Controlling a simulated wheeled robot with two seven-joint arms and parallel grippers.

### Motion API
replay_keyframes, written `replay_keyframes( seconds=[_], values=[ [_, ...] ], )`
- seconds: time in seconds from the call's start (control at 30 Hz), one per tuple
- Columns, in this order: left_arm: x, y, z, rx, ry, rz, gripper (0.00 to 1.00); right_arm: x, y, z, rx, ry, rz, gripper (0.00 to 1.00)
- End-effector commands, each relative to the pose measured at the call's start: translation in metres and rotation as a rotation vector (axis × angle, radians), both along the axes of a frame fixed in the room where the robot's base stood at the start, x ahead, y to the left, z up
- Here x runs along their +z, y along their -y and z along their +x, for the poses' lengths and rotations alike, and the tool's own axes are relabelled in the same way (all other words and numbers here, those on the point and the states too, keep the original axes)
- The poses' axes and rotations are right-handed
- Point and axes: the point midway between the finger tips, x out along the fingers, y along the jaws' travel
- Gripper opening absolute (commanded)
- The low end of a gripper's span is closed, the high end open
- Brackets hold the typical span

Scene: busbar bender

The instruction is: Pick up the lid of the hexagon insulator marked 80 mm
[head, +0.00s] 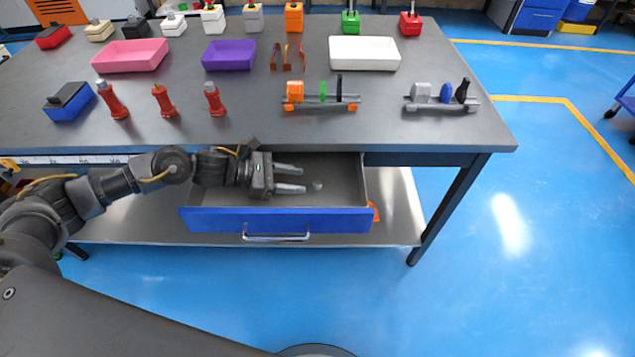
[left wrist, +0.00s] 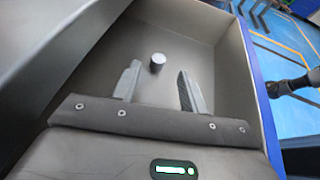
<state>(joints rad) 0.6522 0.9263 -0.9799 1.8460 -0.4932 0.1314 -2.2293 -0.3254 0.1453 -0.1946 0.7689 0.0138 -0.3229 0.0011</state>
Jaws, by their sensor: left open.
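My left gripper (head: 303,179) is open and empty inside the pulled-out drawer (head: 196,220), its fingers pointing right. The left wrist view shows its two fingers (left wrist: 162,92) apart. A small grey cylindrical piece (head: 317,186) lies on the drawer floor just beyond the fingertips. In the left wrist view this piece (left wrist: 157,66) is between the finger lines, not touched. Three red insulators (head: 114,102) (head: 164,103) (head: 214,102) stand on the table; the outer two have grey tops. No 80 mm marking is legible, and I cannot tell whether the grey piece is a lid.
The table edge (head: 430,147) overhangs the drawer's back. The drawer walls (left wrist: 232,60) bound the left gripper. Purple (head: 229,55), pink (head: 130,55) and white (head: 364,53) trays and two racks (head: 320,101) (head: 442,105) stand on the table. A dark arm-like shape (left wrist: 295,85) shows outside the drawer.

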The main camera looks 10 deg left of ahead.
Motion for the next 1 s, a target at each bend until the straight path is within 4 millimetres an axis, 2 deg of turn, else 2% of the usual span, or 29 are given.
replay_keyframes(
  seconds=[0.27, 0.37, 0.6, 0.87, 1.0],
  values=[
    [-0.003, 0.009, 0.004, 0.0, 0.0, 0.0, 0.43, 0.001, 0.003, -0.006, 0.002, -0.003, -0.003, 0.36],
    [-0.006, 0.022, 0.01, 0.0, -0.001, -0.003, 0.43, 0.003, 0.007, -0.018, 0.003, -0.01, -0.006, 0.36],
    [-0.02, 0.046, 0.022, 0.0, 0.0, 0.0, 0.43, 0.009, 0.0, -0.018, 0.001, -0.009, 0.004, 0.36],
    [-0.022, 0.048, 0.023, 0.001, 0.001, 0.001, 0.43, 0.008, -0.001, -0.018, 0.001, -0.009, 0.005, 0.36],
    [-0.022, 0.048, 0.023, 0.001, 0.0, 0.001, 0.28, 0.008, -0.001, -0.018, 0.0, -0.009, 0.005, 0.36]
  ],
)
